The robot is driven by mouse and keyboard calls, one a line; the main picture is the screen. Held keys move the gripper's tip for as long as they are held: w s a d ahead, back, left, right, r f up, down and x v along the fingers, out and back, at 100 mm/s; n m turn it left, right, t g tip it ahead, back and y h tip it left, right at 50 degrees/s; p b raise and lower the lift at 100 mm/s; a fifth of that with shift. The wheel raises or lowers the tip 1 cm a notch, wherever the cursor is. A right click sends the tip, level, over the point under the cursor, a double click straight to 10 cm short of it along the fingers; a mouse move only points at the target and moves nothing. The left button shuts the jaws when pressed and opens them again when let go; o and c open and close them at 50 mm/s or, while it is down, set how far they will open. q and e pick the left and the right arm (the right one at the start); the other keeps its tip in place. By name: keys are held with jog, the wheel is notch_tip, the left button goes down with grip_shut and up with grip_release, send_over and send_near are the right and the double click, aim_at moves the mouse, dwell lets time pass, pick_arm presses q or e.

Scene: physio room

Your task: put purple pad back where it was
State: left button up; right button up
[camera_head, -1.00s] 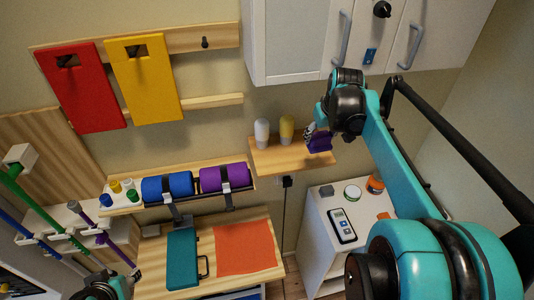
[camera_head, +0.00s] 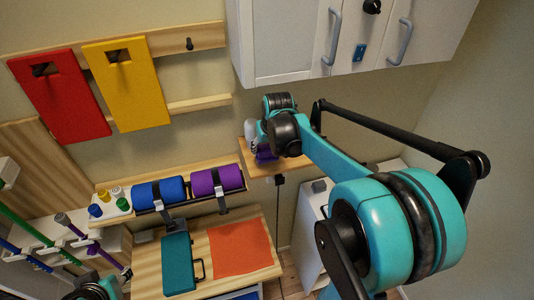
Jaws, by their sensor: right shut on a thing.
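The purple pad (camera_head: 266,154) shows as a small patch under my right gripper (camera_head: 264,147), over the small wooden shelf (camera_head: 285,169) below the cabinet. My right gripper is shut on it, and the wrist hides most of both. Whether the pad touches the shelf, I cannot tell. A red pad (camera_head: 60,100) and a yellow pad (camera_head: 127,90) hang on the wall rack (camera_head: 205,38). A bare dark peg (camera_head: 189,44) is to their right. My left arm's end (camera_head: 92,290) is at the bottom left edge, its fingers not clearly seen.
A white bottle (camera_head: 250,130) stands at the small shelf's left, close to my right gripper. Blue (camera_head: 160,192) and purple (camera_head: 217,180) rolls lie on a lower shelf. A teal case (camera_head: 178,265) and an orange sheet (camera_head: 238,247) lie on the bench. A white cabinet (camera_head: 275,45) hangs above.

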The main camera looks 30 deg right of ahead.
aim_at(267, 154)
notch_tip(267, 154, down, 2)
jog(key=shift+s+f, duration=0.15)
jog(key=shift+f, duration=0.45)
jog(key=o, duration=1)
